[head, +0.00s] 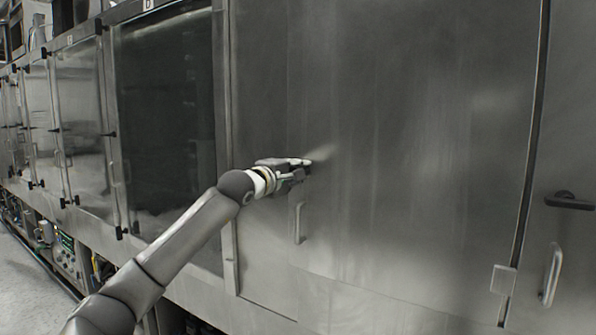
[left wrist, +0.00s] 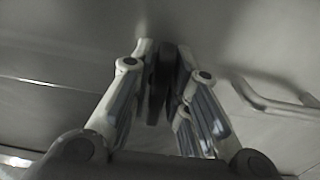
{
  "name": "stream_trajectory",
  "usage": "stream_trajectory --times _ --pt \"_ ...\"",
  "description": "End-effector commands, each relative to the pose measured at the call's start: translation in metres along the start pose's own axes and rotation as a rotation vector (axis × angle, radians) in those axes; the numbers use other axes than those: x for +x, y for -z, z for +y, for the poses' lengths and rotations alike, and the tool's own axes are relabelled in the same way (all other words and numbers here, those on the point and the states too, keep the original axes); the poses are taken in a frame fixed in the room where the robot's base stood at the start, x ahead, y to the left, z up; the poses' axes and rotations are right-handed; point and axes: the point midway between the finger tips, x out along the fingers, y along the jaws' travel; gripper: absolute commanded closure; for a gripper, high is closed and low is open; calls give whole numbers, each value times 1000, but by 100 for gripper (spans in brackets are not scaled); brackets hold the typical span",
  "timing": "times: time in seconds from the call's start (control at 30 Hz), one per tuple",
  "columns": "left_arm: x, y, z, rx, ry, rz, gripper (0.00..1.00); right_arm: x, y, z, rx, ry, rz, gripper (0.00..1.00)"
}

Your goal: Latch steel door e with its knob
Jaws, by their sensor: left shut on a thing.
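Steel door e, which I take to be the large plain steel panel (head: 410,130), fills the middle and right of the head view and looks flush with the frame. My left gripper (head: 304,166) reaches its left edge, above a vertical pull handle (head: 298,223). In the left wrist view my left gripper (left wrist: 159,80) has its fingers closed around a dark narrow piece (left wrist: 157,88), which looks like the door's knob. The pull handle also shows in the wrist view (left wrist: 270,100). My right gripper is not seen.
A dark-windowed door (head: 170,110) with a D label stands left, and more doors recede beyond it. At right are a black lever (head: 570,201), another pull handle (head: 551,275) and a small block (head: 502,280). Gauges and pipes (head: 68,255) sit low left beside the floor.

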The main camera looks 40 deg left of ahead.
Motion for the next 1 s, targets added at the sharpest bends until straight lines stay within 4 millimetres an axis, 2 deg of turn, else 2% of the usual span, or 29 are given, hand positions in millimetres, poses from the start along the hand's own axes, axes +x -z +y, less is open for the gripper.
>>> stream_trajectory --times 0.53,0.57,0.67,1.0 --pt "0 -1 -2 25 2 -2 100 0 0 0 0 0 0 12" --pt "0 -1 -2 25 2 -2 81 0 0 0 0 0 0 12" --pt "0 -1 -2 25 2 -2 68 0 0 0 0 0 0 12" --pt "-1 0 -1 24 1 0 68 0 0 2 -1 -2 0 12"
